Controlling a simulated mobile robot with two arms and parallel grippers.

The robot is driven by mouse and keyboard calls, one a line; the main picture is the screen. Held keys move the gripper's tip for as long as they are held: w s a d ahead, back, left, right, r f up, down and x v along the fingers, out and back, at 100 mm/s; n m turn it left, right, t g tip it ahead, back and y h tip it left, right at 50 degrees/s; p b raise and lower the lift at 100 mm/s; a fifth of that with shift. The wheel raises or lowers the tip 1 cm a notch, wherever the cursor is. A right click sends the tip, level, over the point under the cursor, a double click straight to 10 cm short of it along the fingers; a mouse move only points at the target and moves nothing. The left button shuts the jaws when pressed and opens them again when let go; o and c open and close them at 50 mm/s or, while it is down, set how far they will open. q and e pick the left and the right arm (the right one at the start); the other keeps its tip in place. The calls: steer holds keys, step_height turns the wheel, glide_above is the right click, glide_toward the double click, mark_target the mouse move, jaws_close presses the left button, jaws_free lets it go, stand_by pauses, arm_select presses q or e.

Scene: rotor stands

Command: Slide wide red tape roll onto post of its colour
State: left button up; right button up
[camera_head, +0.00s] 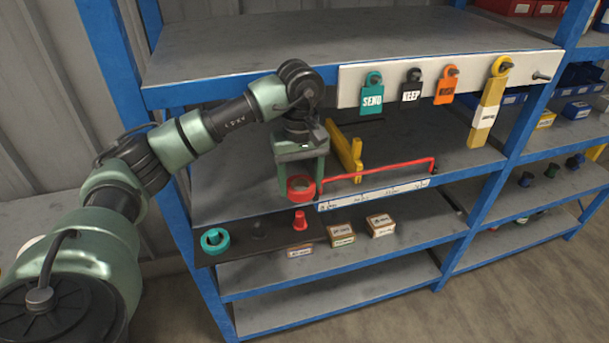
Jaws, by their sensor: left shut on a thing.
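My left gripper (301,182) points down and is shut on the wide red tape roll (302,195). The roll is held with its hole facing up, in front of the middle shelf. In the picture the red post (299,222) shows just below the roll, with a gap between them. The post stands upright on a dark board (280,241). How the roll lines up with the post in depth I cannot tell. My right gripper is out of view.
On the board, a teal roll (215,240) sits at the left, beside a dark post (259,230). Small labelled boxes (341,236) stand to the right. A red rail (380,172) and a yellow piece (344,152) are close to my gripper. Tags hang from a white strip (350,88) above.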

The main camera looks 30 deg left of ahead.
arm_select(q)
steer(key=shift+s+f, duration=0.2)
steer(key=shift+f, duration=0.1)
steer(key=shift+f+b, duration=0.3)
steer(key=shift+b, duration=0.1)
steer(key=shift+w+f+b, duration=0.1)
steer(key=shift+f+b, duration=0.45)
steer(key=shift+f, duration=0.4)
steer(key=shift+f+b, duration=0.7)
steer(key=shift+f, duration=0.45)
steer(key=shift+r, duration=0.2)
steer(key=shift+f, duration=0.1)
steer(key=shift+f+b, duration=0.35)
steer(key=shift+f, duration=0.05)
